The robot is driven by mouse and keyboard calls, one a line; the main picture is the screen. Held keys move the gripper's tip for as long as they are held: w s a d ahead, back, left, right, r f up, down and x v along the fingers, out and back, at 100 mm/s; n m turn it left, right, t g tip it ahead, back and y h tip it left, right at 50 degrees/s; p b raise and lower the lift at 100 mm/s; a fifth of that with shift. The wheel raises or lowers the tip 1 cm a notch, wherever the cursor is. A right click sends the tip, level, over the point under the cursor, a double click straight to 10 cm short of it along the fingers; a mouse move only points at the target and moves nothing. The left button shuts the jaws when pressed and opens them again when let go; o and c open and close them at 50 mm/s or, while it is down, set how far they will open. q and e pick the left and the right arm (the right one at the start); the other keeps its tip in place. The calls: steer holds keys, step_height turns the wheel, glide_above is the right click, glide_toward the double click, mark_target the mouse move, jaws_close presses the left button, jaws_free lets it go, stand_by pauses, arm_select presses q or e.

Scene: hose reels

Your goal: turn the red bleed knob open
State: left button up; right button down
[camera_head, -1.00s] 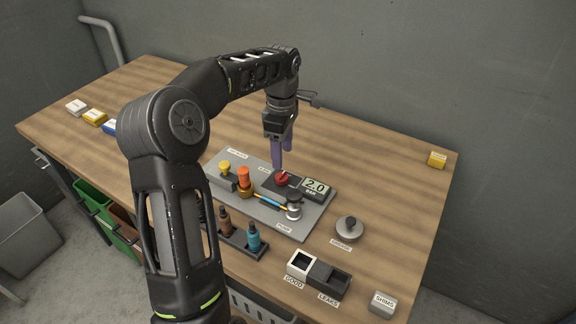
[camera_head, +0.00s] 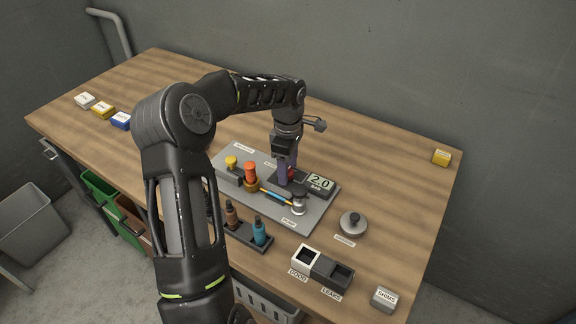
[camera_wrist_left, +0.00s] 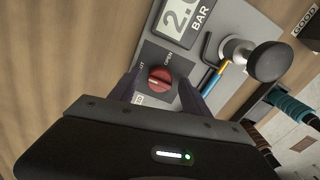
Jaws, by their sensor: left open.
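The red bleed knob (camera_wrist_left: 160,80) sits on a dark plate (camera_wrist_left: 153,56) of the grey panel. The words OPEN and, partly hidden, SHUT are printed around it. In the head view, a bit of the knob (camera_head: 291,173) shows beside my left gripper (camera_head: 285,180), which points down at it. In the left wrist view, the open fingers of my left gripper (camera_wrist_left: 161,92) stand on either side of the knob, with gaps that look clear. Whether they touch it I cannot tell. The display (camera_head: 320,181) reads 2.0 BAR. My right gripper is out of view.
Close by on the panel (camera_head: 315,214) are a yellow knob (camera_head: 232,162), an orange-topped fitting (camera_head: 250,175), a blue-and-orange hose piece and a metal fitting (camera_head: 298,203). A bottle holder (camera_head: 245,237) and GOOD and LEAKS bins (camera_head: 330,270) stand in front.

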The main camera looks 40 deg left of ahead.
arm_select(q)
steer(key=shift+f, duration=0.1)
jaws_close()
stand_by(0.6)
